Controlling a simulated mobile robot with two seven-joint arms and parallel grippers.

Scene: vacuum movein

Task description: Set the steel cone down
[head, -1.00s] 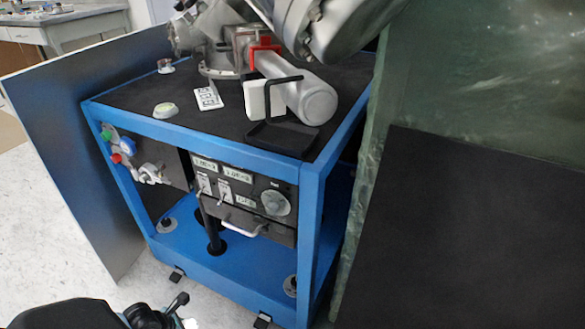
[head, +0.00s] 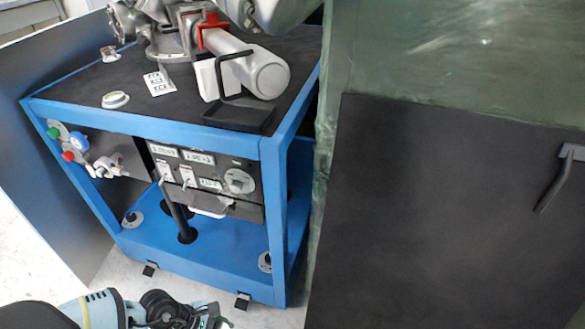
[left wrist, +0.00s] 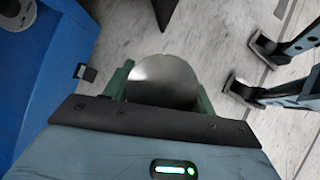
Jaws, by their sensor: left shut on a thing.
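The steel cone (left wrist: 165,72) shows in the left wrist view as a smooth grey metal piece with a rounded outline, seen close up. My left gripper (left wrist: 160,92) is shut on it, with a green finger on either side. The cone is over a pale marbled floor (left wrist: 212,30); I cannot tell its height above it. In the head view my left arm comes in at the bottom left, in front of the blue cart; the cone cannot be made out there. My right gripper is in neither view.
A blue cart (head: 200,257) with a black top carries vacuum hardware (head: 245,70) and a small black tray (head: 238,117). A black panel (head: 440,220) with a handle (head: 556,182) stands on the right. Dark bars with feet (left wrist: 290,92) are right in the wrist view.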

